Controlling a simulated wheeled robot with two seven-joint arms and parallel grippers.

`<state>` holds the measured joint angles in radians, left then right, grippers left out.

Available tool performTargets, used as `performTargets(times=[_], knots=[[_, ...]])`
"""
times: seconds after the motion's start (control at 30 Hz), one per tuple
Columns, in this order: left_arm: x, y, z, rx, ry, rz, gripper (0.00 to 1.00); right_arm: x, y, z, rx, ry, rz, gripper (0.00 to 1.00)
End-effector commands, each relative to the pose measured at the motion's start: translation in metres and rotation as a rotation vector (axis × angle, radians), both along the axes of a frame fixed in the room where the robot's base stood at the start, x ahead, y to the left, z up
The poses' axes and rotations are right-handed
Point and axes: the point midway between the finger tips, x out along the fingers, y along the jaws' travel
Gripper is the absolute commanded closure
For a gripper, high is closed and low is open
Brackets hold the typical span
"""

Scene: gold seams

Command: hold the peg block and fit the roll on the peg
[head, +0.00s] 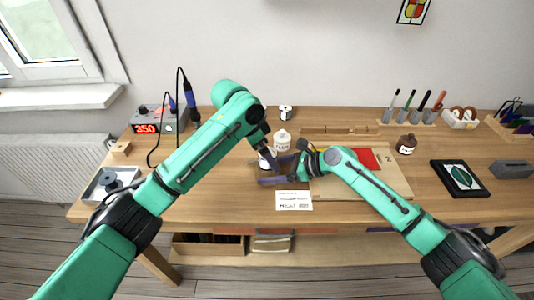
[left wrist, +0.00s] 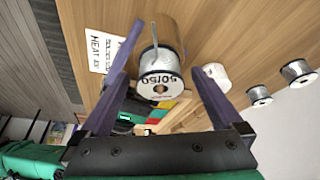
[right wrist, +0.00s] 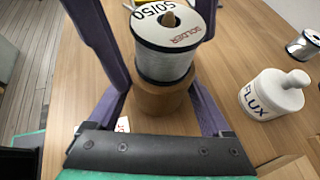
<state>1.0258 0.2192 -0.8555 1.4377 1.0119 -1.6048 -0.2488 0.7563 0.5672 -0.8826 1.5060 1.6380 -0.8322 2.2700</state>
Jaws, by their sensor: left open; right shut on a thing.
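The roll also shows in the left wrist view (left wrist: 160,72) and small in the head view (head: 267,158). My left gripper (head: 268,154) is open, its fingers apart on either side of the roll. My right gripper (head: 273,170) comes in from the right, and the block is mostly hidden there.
A white flux bottle (head: 282,143) stands just behind the grippers, with a small spool (head: 286,113) farther back. A printed card (head: 294,200) lies at the table's front edge. A wooden board (head: 390,184) lies right, under my right arm.

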Motion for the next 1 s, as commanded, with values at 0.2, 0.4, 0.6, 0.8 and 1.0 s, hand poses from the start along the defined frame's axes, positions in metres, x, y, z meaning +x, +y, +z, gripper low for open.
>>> performTargets(times=[0.2, 0.4, 0.6, 0.8, 1.0], knots=[[0.000, -0.001, 0.016, -0.001, -0.002, -0.001, 0.00, 0.001, 0.001, 0.002, 0.003, -0.002, 0.000, 0.48], [0.001, 0.000, 0.033, -0.001, -0.003, 0.000, 0.00, 0.001, 0.001, 0.002, 0.003, -0.003, 0.000, 0.48], [0.000, 0.000, 0.051, -0.001, -0.003, 0.000, 0.00, 0.001, 0.001, 0.002, 0.003, -0.003, 0.000, 0.48], [0.001, 0.000, 0.067, -0.002, -0.002, 0.000, 0.00, 0.001, 0.001, 0.002, 0.003, -0.004, -0.001, 0.48], [0.000, 0.000, 0.071, -0.001, 0.000, 0.000, 0.00, 0.001, 0.001, 0.002, 0.003, -0.004, -0.001, 0.48]])
